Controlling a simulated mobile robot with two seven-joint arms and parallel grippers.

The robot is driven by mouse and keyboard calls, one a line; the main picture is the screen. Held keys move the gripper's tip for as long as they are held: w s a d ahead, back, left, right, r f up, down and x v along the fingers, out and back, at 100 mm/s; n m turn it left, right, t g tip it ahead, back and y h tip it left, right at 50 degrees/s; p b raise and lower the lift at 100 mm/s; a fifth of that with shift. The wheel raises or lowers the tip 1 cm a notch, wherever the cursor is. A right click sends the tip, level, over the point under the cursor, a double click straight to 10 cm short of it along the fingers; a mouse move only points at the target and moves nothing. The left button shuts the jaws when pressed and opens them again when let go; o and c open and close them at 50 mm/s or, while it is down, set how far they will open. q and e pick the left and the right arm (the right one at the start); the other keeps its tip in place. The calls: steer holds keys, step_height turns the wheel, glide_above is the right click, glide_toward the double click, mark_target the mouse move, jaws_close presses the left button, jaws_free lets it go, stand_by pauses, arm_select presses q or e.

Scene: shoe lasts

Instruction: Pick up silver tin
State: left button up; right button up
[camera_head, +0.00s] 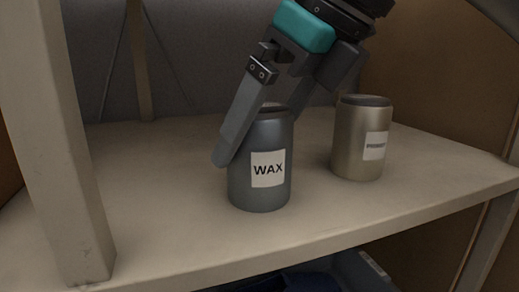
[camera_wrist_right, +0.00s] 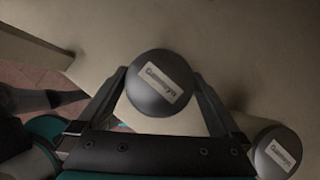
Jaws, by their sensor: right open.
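A blue-grey metallic tin (camera_head: 258,190) with a white WAX label stands upright on the shelf. A paler, champagne-silver tin (camera_head: 350,150) with a smaller label stands to its right. Which one is the silver tin is not certain; the paler one looks closer to silver. My right gripper (camera_head: 260,132) is open around the WAX tin, one finger at its left side, the other partly hidden behind it. In the right wrist view the WAX tin's round lid (camera_wrist_right: 150,100) sits between the open fingers; the other tin's lid (camera_wrist_right: 268,160) is outside them, lower right. My left gripper is not in view.
The beige shelf (camera_head: 150,200) has free room left of the WAX tin. A pale upright post (camera_head: 60,150) stands at the left front. A grey back panel closes the rear, and a dark bin (camera_head: 355,270) sits below the shelf.

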mark_target(247, 150)
steer(key=shift+x, duration=1.6)
steer(key=shift+c, duration=0.2)
steer(key=shift+r, duration=0.1)
steer(key=c, duration=1.5)
